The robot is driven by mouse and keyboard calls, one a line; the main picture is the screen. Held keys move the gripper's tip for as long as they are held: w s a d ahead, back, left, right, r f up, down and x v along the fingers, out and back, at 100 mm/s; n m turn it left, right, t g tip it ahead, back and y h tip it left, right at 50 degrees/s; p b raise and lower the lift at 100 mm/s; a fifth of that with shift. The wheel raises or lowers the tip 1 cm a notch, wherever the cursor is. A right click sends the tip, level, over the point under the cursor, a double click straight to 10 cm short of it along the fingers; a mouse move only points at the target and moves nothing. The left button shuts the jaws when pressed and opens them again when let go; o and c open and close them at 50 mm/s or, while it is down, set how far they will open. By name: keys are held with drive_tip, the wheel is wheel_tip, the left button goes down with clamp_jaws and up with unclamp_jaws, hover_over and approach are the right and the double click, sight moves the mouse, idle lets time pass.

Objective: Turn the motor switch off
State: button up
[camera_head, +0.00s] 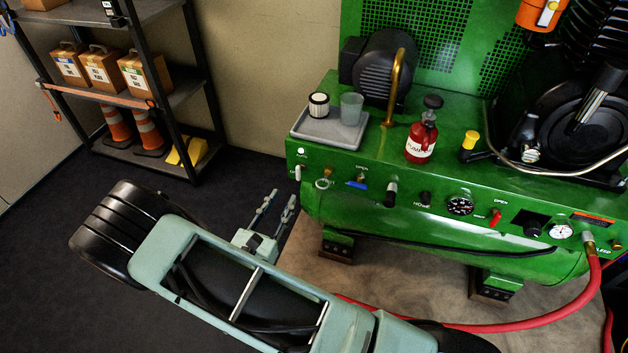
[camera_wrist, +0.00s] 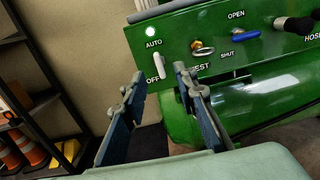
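The motor switch (camera_wrist: 159,67) is a small white lever on the green compressor's front panel. In the wrist view it stands between the labels AUTO above and OFF below, under a lit white lamp (camera_wrist: 150,31). It also shows in the head view (camera_head: 296,173) at the panel's left end. My gripper (camera_wrist: 155,85) is open and empty, its two fingers apart. In the wrist view the lever appears between the fingertips; I cannot tell whether they touch it. In the head view my gripper (camera_head: 277,204) is left of and below the panel's left end.
A blue-handled valve (camera_wrist: 232,35) and a brass ring (camera_wrist: 202,47) sit right of the switch. A grey tray (camera_head: 328,128) with a filter and cup is on top. A red bottle (camera_head: 422,138) stands further right. A shelf (camera_head: 125,98) stands left; floor between is clear.

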sight(297, 174)
drive_tip(key=shift+n+y, duration=0.3)
drive_tip(key=x, duration=0.3)
drive_tip(key=f+b+x, duration=0.1)
drive_tip(key=x, duration=0.6)
drive_tip(key=shift+w+a+f, duration=0.1)
drive_tip(key=shift+w+f, duration=0.05)
drive_tip(key=shift+w, duration=0.1)
clamp_jaws()
